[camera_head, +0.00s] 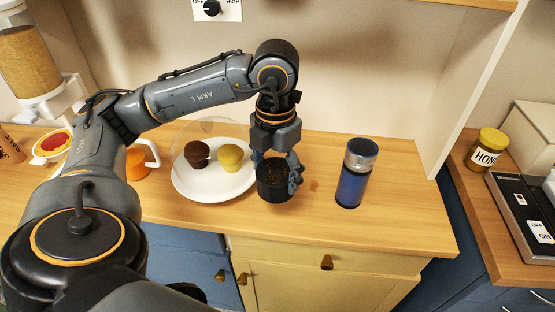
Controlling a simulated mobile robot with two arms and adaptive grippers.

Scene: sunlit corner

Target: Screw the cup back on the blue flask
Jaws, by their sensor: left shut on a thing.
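The blue flask (352,188) stands upright on the wooden counter, right of centre. It has a silver collar and a dark bluish top. My left gripper (278,172) points down and is shut on a dark cup (273,191), left of the flask. Its fingers sit around the cup's upper part. The cup is upright with its mouth up, and the inside looks dark brown. Whether its base touches the counter I cannot tell. A clear gap lies between cup and flask. My right gripper is not in view.
A white plate (193,191) with two muffins is just left of the cup. An orange mug (138,163) stands farther left. The counter right of the flask is clear. A honey jar (487,149) stands on the right-hand counter.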

